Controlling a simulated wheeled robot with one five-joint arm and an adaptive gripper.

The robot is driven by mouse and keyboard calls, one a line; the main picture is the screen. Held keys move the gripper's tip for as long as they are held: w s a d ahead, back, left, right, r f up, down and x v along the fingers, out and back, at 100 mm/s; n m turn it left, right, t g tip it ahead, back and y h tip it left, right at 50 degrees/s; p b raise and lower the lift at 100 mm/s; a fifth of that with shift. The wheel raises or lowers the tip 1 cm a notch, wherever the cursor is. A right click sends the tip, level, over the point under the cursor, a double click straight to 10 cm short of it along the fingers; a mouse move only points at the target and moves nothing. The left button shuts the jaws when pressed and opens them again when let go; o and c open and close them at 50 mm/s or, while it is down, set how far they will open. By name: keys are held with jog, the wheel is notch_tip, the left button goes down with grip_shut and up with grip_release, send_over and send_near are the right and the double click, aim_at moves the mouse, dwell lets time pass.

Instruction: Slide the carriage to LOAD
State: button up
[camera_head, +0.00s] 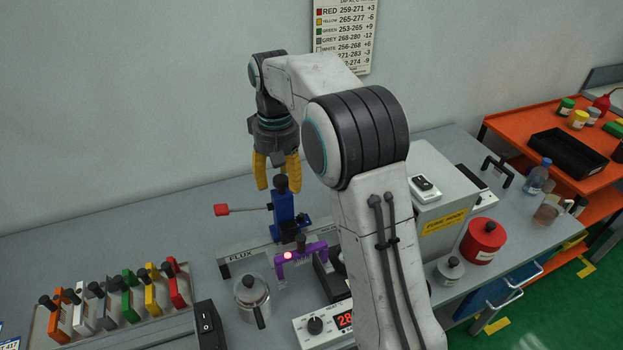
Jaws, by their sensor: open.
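The rail's front left end is marked FLUX (241,254). I can read no LOAD mark; my arm hides the rail to the right. My gripper (277,181) points down with its yellow fingers open, one on each side of the knob as seen here. I cannot tell whether a finger touches the knob. A lever with a red end (222,210) sticks out left of the carriage.
A purple bracket (300,252) with a lit red lamp stands in front of the carriage. A lidded metal pot (251,292) and a heater box (325,325) are nearer. A rack of coloured handled plates (120,300) lies left. The bench behind the rack is clear.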

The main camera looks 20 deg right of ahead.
jog(key=shift+r+p, duration=2.75)
jog(key=shift+r, duration=0.25)
jog(key=shift+s+r, duration=0.2)
jog(key=s+d+r+t+b, duration=0.1)
jog(key=s+r+t+b, duration=0.2)
jog(key=s, duration=1.2)
jog(key=s+f+t, duration=0.1)
jog(key=s+f, duration=0.3)
jog(key=s, duration=0.8)
jog(key=shift+d+t, duration=0.3)
jog(key=shift+t, duration=0.1)
